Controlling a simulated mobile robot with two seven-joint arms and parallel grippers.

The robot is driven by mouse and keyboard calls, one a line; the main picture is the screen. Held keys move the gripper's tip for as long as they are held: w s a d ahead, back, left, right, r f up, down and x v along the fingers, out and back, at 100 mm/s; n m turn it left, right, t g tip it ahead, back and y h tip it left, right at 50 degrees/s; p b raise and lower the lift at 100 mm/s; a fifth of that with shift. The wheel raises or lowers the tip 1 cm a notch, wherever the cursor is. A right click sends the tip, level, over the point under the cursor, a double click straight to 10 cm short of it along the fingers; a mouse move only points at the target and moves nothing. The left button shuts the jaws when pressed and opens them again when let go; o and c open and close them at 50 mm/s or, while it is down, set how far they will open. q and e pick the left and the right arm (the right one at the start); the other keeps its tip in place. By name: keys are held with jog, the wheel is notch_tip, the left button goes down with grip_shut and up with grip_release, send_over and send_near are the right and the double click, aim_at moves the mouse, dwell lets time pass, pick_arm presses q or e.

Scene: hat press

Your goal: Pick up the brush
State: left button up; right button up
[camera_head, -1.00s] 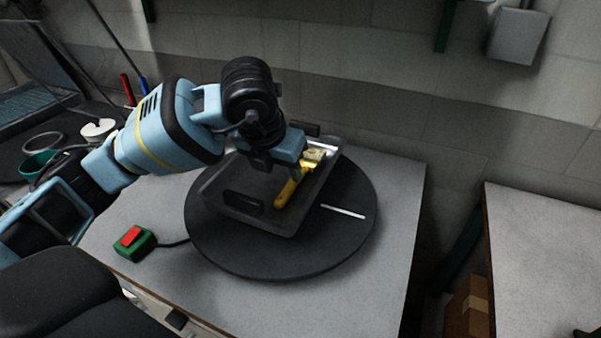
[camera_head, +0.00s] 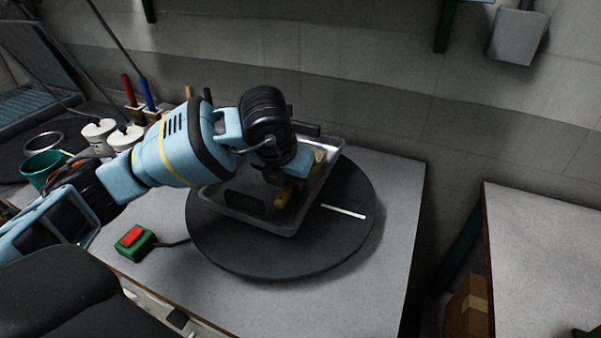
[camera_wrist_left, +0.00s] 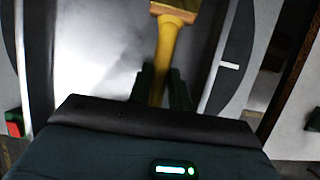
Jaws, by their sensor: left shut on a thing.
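The brush has a yellow handle and pale bristles. In the head view the brush (camera_head: 283,197) lies in a grey metal tray (camera_head: 290,228), partly hidden behind my left gripper (camera_head: 287,186). In the left wrist view the yellow handle of the brush (camera_wrist_left: 166,45) runs down between the two dark fingers of my left gripper (camera_wrist_left: 164,88), which is shut on it. The bristle end points away from the gripper. I cannot tell whether the brush is lifted off the tray floor. My right gripper is not in view.
The tray sits on a round black turntable (camera_head: 260,262) on a grey table (camera_head: 395,215). A white strip (camera_head: 343,212) marks the turntable. A green box with a red button (camera_head: 133,240) stands at left. Cups, white pots and upright tools crowd the back left.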

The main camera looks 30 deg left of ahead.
pick_arm(q)
grip_shut()
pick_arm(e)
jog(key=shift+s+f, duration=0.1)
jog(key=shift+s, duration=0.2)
pick_arm(q)
jog(key=shift+r, duration=0.15)
notch_tip(320, 180, up, 10)
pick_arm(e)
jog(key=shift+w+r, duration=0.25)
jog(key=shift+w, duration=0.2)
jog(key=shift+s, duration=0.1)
